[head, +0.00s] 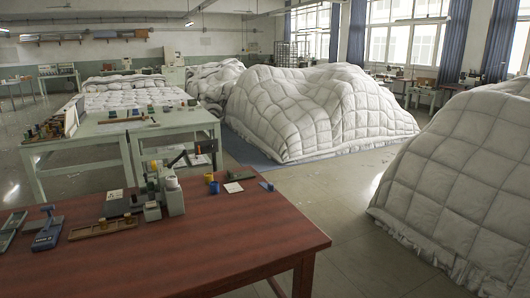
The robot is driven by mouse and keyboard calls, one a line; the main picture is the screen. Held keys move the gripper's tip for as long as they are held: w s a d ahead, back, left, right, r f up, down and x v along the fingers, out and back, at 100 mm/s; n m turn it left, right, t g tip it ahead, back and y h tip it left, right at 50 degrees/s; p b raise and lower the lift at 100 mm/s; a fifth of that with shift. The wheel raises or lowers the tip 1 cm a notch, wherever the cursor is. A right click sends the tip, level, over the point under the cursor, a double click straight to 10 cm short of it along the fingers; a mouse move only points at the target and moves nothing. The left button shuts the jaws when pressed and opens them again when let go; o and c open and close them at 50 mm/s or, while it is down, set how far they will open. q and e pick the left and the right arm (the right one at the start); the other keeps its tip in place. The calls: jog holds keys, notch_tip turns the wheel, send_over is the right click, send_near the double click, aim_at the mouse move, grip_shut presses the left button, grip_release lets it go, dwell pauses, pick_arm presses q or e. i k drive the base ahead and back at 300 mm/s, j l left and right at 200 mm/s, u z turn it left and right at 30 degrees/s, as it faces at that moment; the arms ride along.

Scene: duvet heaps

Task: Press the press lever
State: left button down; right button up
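A small grey-green press (170,192) stands on the red-brown table (215,240) near its far edge. A dark lever (178,158) appears to rise from the top of the press, tilted up to the right. The lever's far end overlaps the green table behind it in the picture, so its exact tip is hard to make out. Neither of my grippers is in the head view, and nothing is seen touching the lever.
The table's right front is bare. Large white duvet heaps (310,115) stand on the floor beyond, another (465,180) at right.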

aim_at(184, 152)
jog(key=i+l, duration=0.15)
jog(key=l, duration=0.15)
jog(key=i+l+u, duration=0.15)
jog(key=i+l, duration=0.15)
jog(key=l, duration=0.35)
jog(key=i+l+u, duration=0.15)
jog(key=l, duration=0.15)
jog(key=i+l, duration=0.15)
jog(key=l, duration=0.2)
jog(key=u, duration=0.05)
